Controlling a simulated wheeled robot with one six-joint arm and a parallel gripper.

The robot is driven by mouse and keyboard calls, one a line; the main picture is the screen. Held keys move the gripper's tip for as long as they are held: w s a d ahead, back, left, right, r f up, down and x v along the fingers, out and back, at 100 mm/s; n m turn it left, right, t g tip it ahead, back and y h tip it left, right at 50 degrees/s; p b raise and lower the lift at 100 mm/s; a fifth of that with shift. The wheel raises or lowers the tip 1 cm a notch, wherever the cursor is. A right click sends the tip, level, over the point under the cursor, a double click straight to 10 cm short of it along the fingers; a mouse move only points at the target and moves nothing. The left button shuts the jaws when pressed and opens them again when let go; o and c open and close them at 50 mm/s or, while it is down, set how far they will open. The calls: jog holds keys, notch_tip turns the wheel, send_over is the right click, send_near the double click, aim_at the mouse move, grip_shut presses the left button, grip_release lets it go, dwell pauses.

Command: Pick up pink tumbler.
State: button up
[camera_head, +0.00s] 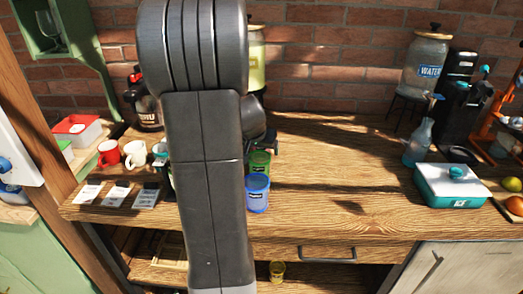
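I see no pink tumbler in the head view; my arm covers a tall strip of the middle of the table. A blue tumbler (257,196) stands upright just right of my arm, with a green tumbler (260,163) close behind it. My gripper (268,139) is mostly hidden behind my arm. Only a small dark part shows, above and behind the green tumbler, and its fingers cannot be made out.
Red mug (109,153), white mug (135,154) and cards (117,194) lie left. The wooden tabletop (340,190) between is clear. A yellow cup (277,271) sits on the lower shelf.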

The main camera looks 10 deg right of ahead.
jog(key=shift+w+d+f, duration=0.15)
jog(key=shift+w+f, duration=0.1)
jog(key=shift+f, duration=0.25)
jog(key=c, duration=1.1)
